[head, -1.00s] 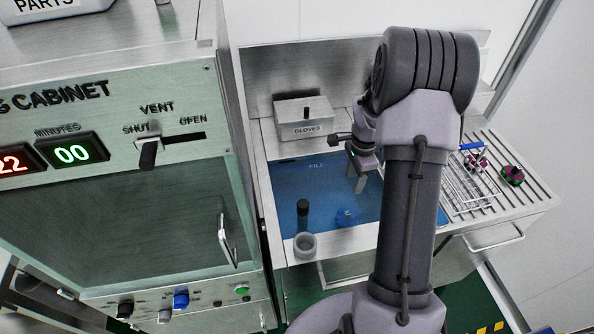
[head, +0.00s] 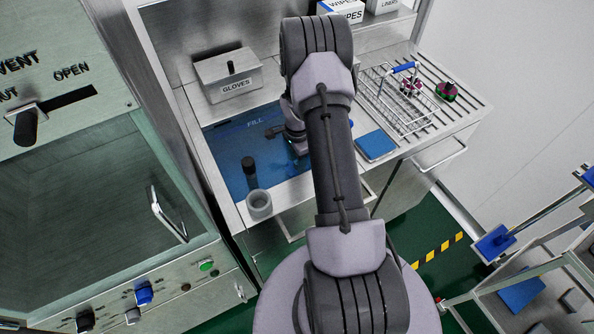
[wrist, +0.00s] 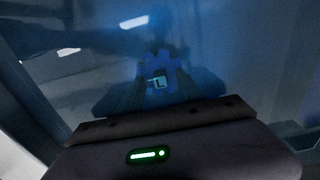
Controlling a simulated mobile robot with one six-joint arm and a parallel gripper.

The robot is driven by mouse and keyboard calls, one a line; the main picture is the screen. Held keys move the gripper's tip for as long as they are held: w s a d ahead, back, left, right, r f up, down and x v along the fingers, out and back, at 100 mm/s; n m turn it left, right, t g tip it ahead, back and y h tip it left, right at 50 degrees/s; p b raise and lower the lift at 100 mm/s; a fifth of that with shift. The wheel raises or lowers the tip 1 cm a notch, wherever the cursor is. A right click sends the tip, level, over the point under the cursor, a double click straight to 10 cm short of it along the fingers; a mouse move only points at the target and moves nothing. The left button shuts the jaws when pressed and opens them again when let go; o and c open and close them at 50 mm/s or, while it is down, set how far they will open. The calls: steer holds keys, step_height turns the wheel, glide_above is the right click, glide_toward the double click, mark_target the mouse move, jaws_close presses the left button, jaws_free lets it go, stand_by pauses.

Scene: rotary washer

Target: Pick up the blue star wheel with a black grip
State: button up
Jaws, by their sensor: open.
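A blue star-shaped wheel (wrist: 160,66) shows in the middle of the wrist view, with a pale mark like an "L" on it. The view is dim, and I cannot make out a black grip on it. My gripper (wrist: 157,95) is open, its dark fingers pointing at the wheel, one on each side of its near part. I cannot tell whether they touch it. In the head view my arm reaches down into the blue-filled basin (head: 222,150); the wheel is mostly hidden behind the arm there.
A gloves box (head: 228,78) sits behind the basin. Right are a wire rack (head: 405,105), a blue pad (head: 376,146) and a green-and-magenta wheel (head: 446,92). A cabinet (head: 90,190) stands left.

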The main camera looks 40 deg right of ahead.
steer(key=shift+f, duration=0.65)
steer(key=shift+r, duration=0.15)
steer(key=shift+c, duration=0.2)
jaws_close()
steer(key=shift+r, duration=0.1)
